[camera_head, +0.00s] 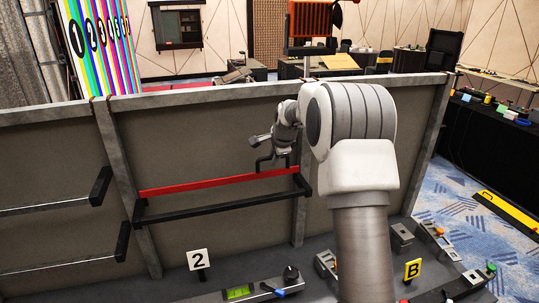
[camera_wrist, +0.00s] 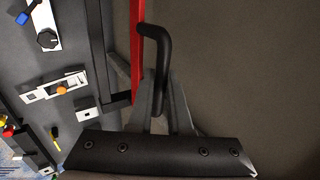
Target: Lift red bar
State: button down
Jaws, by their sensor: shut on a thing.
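The red bar (camera_head: 215,184) runs across a grey wall panel, its right end slightly higher in the head view. A black bracket bar (camera_head: 220,204) lies just below it. In the wrist view the red bar (camera_wrist: 137,50) runs up and down, left of a bent black handle (camera_wrist: 158,40). My gripper (camera_head: 264,163) is in front of the panel near the bar's right part. In the wrist view its grey fingers (camera_wrist: 160,100) are closed around the lower part of the black handle. The handle's joint with the bar is not clear.
Left of it, another panel carries a thin grey bar (camera_head: 45,206). A ledge below holds a "2" sign (camera_head: 198,259), a yellow "B" sign (camera_head: 413,269) and several small switch boxes. The wall's top edge and upright posts frame the panel.

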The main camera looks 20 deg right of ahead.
jog(key=shift+w+g, duration=0.25)
jog(key=shift+g, duration=0.05)
dwell(0.4)
jog(key=c, duration=0.8)
grip_release()
jog(key=shift+w, duration=0.1)
jog(key=shift+c, duration=0.2)
jog(key=b+v, duration=0.2)
jog(key=v, duration=1.5)
jog(key=shift+r+b, duration=0.25)
jog(key=shift+b, duration=0.1)
